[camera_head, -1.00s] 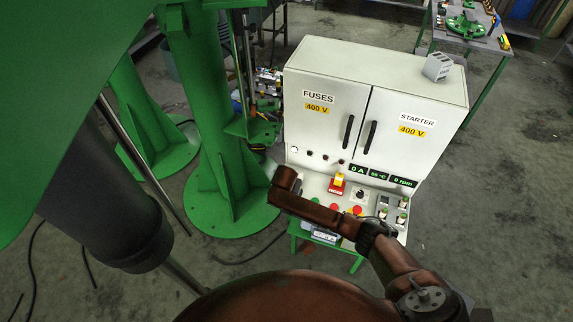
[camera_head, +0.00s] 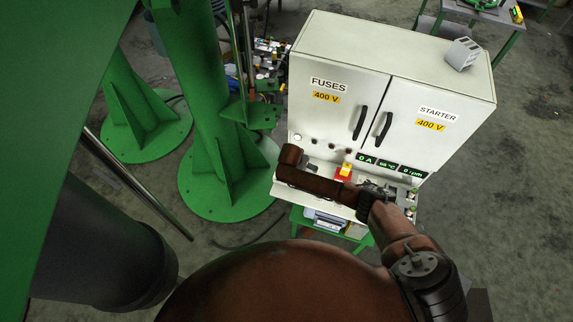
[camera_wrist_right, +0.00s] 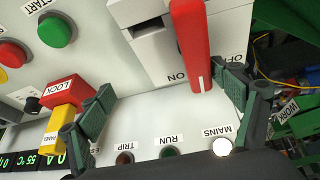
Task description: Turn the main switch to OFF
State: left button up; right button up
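The main switch (camera_wrist_right: 150,48) is a pale box with a red handle (camera_wrist_right: 194,42) in the right wrist view, which shows the panel upside down. The handle's free end lies between the ON and OFF labels. My right gripper (camera_wrist_right: 165,105) is open, its two dark fingers wide apart. The right finger is close to the handle's end; I cannot tell whether they touch. The left finger is by the red LOCK block with a yellow part (camera_wrist_right: 62,118). In the head view my right arm hides the switch and most of that gripper. My left gripper is not in view.
The white cabinet (camera_head: 340,60) stands above the sloping desk. The MAINS lamp (camera_wrist_right: 222,146) is lit white. A green START button (camera_wrist_right: 55,30) and a red button (camera_wrist_right: 10,54) are near the switch. A green column (camera_head: 205,90) stands left of the cabinet.

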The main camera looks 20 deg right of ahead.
jog(key=shift+n+y, duration=0.4)
jog(key=shift+y, duration=0.1)
jog(key=a, duration=0.1)
jog(key=a+r, duration=0.1)
jog(key=a, duration=0.1)
jog(key=s+a, duration=0.1)
jog(key=shift+s+a+r, duration=0.1)
jog(key=shift+a+r, duration=0.1)
jog(key=shift+a, duration=0.05)
jog(key=c, duration=0.6)
jog(key=shift+a+r, duration=0.15)
jog(key=shift+a, duration=0.1)
jog(key=shift+w+a+f, duration=0.1)
jog(key=shift+w+f, duration=0.15)
jog(key=shift+w, duration=0.2)
jog(key=shift+w+a+f, duration=0.1)
jog(key=shift+w+f, duration=0.15)
jog(key=shift+w, duration=0.2)
jog(key=c, duration=0.3)
jog(key=shift+d, duration=0.1)
jog(key=shift+c, duration=0.9)
jog(key=shift+r, duration=0.1)
jog(key=shift+c, duration=0.7)
grip_shut()
